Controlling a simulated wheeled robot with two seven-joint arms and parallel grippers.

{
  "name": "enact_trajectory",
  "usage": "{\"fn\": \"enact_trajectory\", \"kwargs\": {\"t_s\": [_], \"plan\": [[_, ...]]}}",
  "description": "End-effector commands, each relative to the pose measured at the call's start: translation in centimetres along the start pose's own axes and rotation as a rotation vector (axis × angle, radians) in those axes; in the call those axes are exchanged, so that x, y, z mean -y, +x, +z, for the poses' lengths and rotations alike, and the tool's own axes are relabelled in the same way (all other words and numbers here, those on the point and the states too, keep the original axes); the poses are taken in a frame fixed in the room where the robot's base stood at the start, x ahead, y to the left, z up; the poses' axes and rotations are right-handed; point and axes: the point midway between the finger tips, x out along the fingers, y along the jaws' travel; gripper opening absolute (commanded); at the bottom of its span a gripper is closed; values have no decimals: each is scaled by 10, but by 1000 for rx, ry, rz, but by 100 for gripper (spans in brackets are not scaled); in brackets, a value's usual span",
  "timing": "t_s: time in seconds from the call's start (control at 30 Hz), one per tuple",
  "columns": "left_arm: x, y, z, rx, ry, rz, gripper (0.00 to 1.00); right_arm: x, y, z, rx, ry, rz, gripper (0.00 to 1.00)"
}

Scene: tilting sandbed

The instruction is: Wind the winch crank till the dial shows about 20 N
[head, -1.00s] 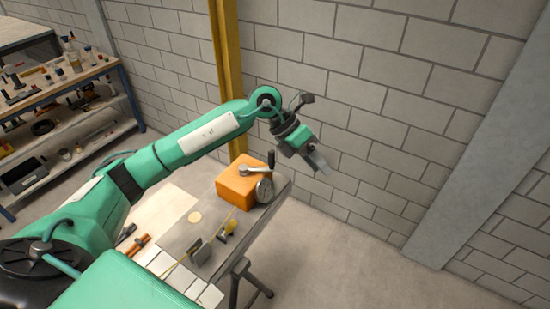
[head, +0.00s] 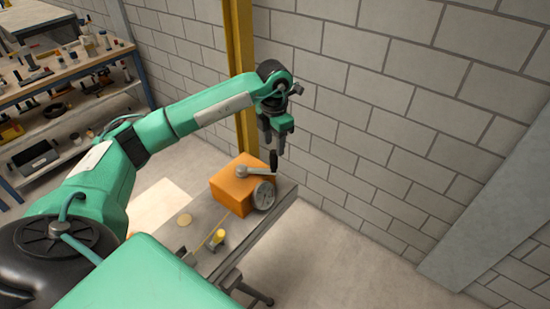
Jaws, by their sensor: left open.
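The orange winch box (head: 229,187) sits on the far end of a narrow grey bench. The grey crank arm (head: 254,171) lies across its top, and its dark upright handle (head: 273,160) stands at the right end. A round grey disc (head: 264,195) is on the box's right side; I cannot tell whether it is the dial, and no reading shows. My left gripper (head: 275,151) points down just above the crank handle, open, its fingertips close to the handle's top. I cannot tell if they touch it. My right gripper is not in view.
The bench (head: 250,236) carries a yellow fitting (head: 218,237), a thin yellow line running towards the winch and a round tan disc (head: 184,219). A yellow post (head: 240,80) and block wall stand behind. A shelf (head: 62,85) with tools is at left. Floor at right is clear.

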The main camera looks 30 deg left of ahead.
Motion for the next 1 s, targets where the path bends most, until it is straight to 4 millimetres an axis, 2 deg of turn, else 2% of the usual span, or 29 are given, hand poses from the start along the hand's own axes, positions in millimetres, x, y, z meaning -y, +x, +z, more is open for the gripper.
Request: {"fn": "enact_trajectory", "kwargs": {"t_s": [0.03,0.2,0.3,0.5,0.8,0.83,1.0], "plan": [[0,9,-1,-5,-1,-2,44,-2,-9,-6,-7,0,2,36],[0,43,-1,-3,-1,-3,44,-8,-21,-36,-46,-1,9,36],[1,59,0,-2,0,-2,44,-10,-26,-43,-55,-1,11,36],[1,77,0,0,1,-1,44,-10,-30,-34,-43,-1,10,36],[0,81,0,1,1,-1,44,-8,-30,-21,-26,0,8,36],[0,81,0,1,1,-1,42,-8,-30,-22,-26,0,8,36],[0,80,0,1,1,-1,9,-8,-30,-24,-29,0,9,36]]}}
